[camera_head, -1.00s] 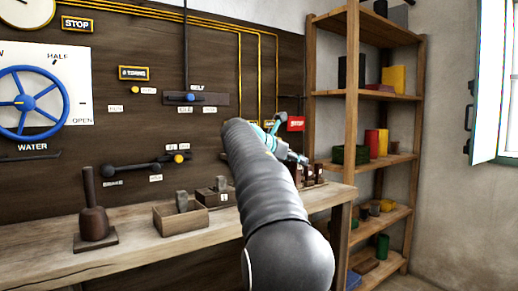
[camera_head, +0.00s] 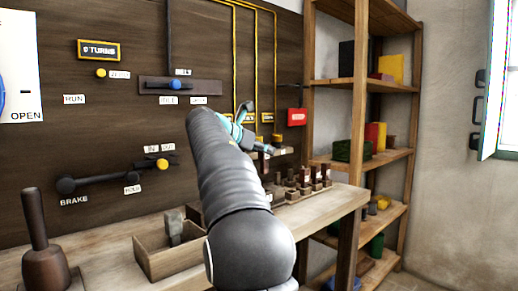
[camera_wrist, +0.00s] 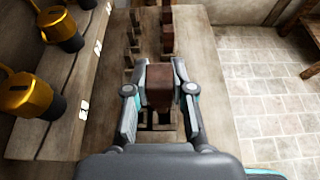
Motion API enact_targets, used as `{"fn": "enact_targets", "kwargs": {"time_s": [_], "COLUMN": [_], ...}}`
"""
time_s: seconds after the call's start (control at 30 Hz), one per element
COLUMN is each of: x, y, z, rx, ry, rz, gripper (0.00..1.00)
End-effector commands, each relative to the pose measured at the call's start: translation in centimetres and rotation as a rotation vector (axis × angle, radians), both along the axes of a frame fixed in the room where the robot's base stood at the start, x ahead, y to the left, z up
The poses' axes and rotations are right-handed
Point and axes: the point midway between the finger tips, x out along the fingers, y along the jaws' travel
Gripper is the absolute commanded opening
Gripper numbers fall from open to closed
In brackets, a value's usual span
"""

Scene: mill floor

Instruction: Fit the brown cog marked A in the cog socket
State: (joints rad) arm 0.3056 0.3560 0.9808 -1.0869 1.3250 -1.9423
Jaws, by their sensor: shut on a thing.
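My gripper (camera_wrist: 160,90) is shut on a brown block-like piece (camera_wrist: 159,80), held between its two fingertips above the bench. This looks like the brown cog, but no letter A can be read on it. In the head view my gripper (camera_head: 268,146) is small and partly hidden behind my own arm, above the right part of the bench, and the held piece is not clear there. A dark slotted shape shows on the bench beneath the held piece in the wrist view; I cannot tell whether it is the cog socket.
Several brown upright pieces (camera_head: 312,180) stand in a row on the bench (camera_head: 335,203); some show ahead of my gripper in the wrist view. A wooden box (camera_head: 160,262) and a mallet-like tool (camera_head: 42,255) stand left. Gold fittings (camera_wrist: 27,95) jut from the panel. Shelves (camera_head: 362,165) stand right.

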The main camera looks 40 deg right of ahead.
Motion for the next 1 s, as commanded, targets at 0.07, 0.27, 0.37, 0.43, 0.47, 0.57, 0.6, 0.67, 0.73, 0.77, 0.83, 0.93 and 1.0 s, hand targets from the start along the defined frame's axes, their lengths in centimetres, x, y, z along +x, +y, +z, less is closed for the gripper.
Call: {"fn": "enact_targets", "kwargs": {"time_s": [0.07, 0.27, 0.37, 0.43, 0.47, 0.57, 0.6, 0.67, 0.73, 0.77, 0.83, 0.93, 1.0], "x": [-0.1, -0.1, 0.0, 0.0, 0.0, 0.0, 0.0, 0.1, 0.1, 0.1, 0.1, 0.1, 0.1], "y": [-0.1, -0.1, -0.1, 0.0, 0.0, 0.1, 0.1, 0.1, 0.1, 0.1, 0.1, 0.1, 0.1], "z": [-0.3, -1.2, -1.6, -1.9, -2.0, -2.4, -2.6, -2.8, -3.1, -3.4, -3.7, -4.2, -4.5], "rx": [0.000, 0.000, 0.000, 0.000, 0.000, 0.000, 0.000, 0.000, 0.000, 0.000, 0.000, 0.000, 0.000], "ry": [0.002, 0.002, 0.002, 0.002, 0.002, 0.001, 0.001, 0.002, 0.001, 0.000, 0.000, 0.001, 0.001], "rz": [-0.001, -0.001, 0.000, 0.000, 0.000, 0.001, 0.002, 0.003, 0.003, 0.002, 0.002, 0.003, 0.003], "gripper": [0.00, 0.00, 0.00, 0.00, 0.00, 0.00, 0.00, 0.00, 0.00, 0.00, 0.00, 0.00, 0.00]}}
